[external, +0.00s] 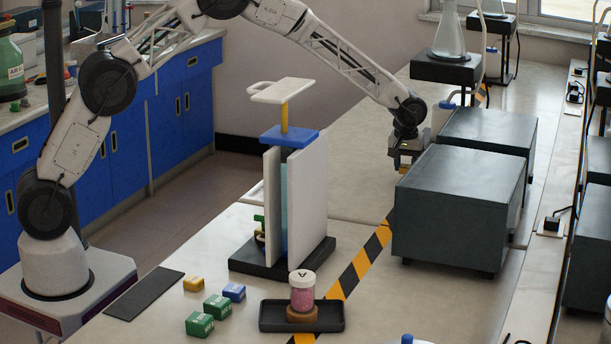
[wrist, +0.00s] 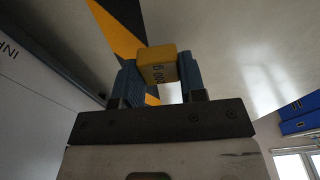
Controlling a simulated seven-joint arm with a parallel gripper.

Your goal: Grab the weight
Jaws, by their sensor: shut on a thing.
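My gripper (external: 406,152) is at the far part of the bench, beside the left end of a dark grey box. In the wrist view, its two blue fingers (wrist: 157,78) are shut on a yellow weight (wrist: 157,64) with dark printed digits, only partly legible. In the external view the held weight is too small to make out clearly. Another yellow block (external: 193,284), a blue block (external: 234,292) and two green blocks (external: 217,306) lie on the near bench.
A black tray (external: 336,318) holds a jar (external: 302,290) with a white lid. A press-like stand (external: 313,195) rises mid-bench. Dark grey boxes (external: 445,215) stand right of my gripper. Yellow-black tape (external: 362,262) crosses the bench. Bench left of my gripper is clear.

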